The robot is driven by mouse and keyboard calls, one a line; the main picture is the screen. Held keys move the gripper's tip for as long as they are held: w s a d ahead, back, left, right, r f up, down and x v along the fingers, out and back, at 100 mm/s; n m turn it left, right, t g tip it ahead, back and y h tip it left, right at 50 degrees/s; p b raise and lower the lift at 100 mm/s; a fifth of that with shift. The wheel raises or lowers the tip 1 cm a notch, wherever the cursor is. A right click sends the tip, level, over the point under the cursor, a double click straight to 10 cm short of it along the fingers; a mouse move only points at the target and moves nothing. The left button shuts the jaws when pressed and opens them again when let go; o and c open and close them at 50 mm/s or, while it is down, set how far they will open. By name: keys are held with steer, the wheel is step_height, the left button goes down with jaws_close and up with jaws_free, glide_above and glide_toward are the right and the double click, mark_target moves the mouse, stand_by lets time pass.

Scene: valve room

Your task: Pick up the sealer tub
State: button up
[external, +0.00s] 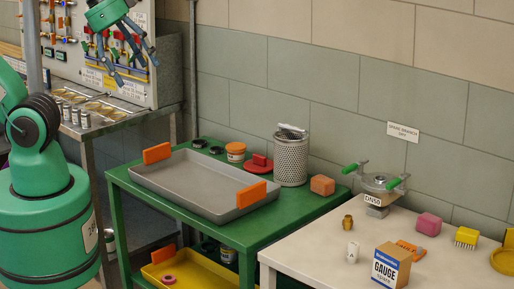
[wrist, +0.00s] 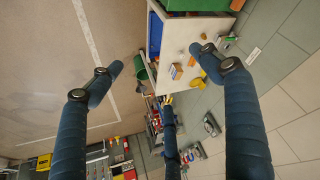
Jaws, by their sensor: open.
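A small round tub with an orange lid and a pale label (external: 235,152) stands on the green table, behind the grey tray. It looks like the sealer tub, but its label is too small to read. A second, partly hidden jar (external: 228,253) stands on the lower shelf. My gripper (external: 128,66) is high at the upper left, in front of the valve panel, well apart from the tub. Its dark blue fingers are spread open and empty, as the wrist view (wrist: 155,75) also shows. I cannot make out the tub in the wrist view.
The grey tray (external: 195,188) with orange handles covers much of the green table (external: 230,228). Two dark discs (external: 208,147), a red lid (external: 260,163), a perforated metal canister (external: 290,160) and an orange block (external: 322,185) sit around it. A white table (external: 320,240) with several objects adjoins at right.

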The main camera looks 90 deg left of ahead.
steer(key=shift+c, duration=0.3)
stand_by(0.4)
steer(key=w+a+r+n+g+y, duration=0.1)
steer(key=w+a+r+g, duration=0.15)
steer(key=w+a, duration=1.15)
steer(key=w+a+f+n, duration=0.1)
steer(key=w+a+f, duration=0.2)
steer(key=w+a, duration=0.5)
steer(key=w+a+f, duration=0.4)
steer(key=w+a, duration=0.2)
steer(key=a, duration=0.4)
steer(key=w+a+f+g+p, duration=0.1)
steer(key=a+f, duration=0.6)
steer(key=a, duration=0.3)
steer(key=w+a+f+g, duration=0.1)
steer(key=a+f, duration=0.6)
steer(key=a, duration=0.4)
steer(key=s+a+f, duration=0.3)
steer(key=a+f, duration=0.5)
steer(key=f, duration=0.1)
steer(key=s+a+f+n+g+h, duration=0.1)
steer(key=s+a+f, duration=0.2)
steer(key=a+f, duration=0.6)
steer(key=shift+s+a+n, duration=0.3)
steer(key=shift+s, duration=0.05)
